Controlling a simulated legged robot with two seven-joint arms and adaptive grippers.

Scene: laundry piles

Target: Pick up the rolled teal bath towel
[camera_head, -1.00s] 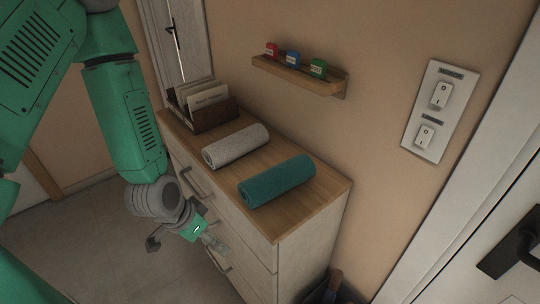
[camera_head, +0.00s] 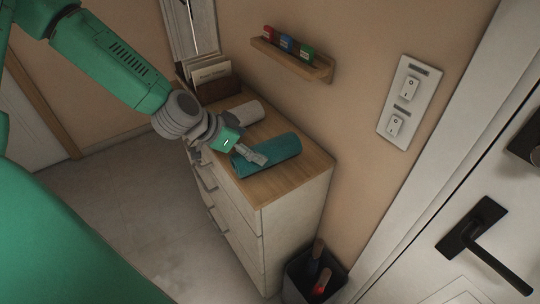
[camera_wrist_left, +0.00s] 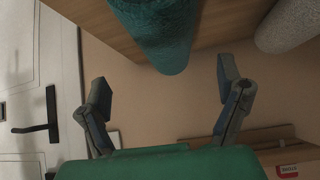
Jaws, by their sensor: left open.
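The rolled teal bath towel (camera_head: 280,151) lies on top of the wooden dresser, near its right end. In the left wrist view the teal towel (camera_wrist_left: 165,35) shows at the top, its end between the lines of the two fingers. My left gripper (camera_head: 255,155) overlaps the left part of the towel in the head view. The left gripper (camera_wrist_left: 165,85) is open, with nothing between its fingers. I cannot tell whether a finger touches the towel. The right gripper is not in view.
A light grey rolled towel (camera_head: 245,113) lies beside the teal one, partly hidden by my left arm. A file box (camera_head: 212,86) stands behind it. A wall shelf (camera_head: 290,60) holds small coloured blocks. A dark bin (camera_head: 312,277) stands right of the dresser (camera_head: 250,235).

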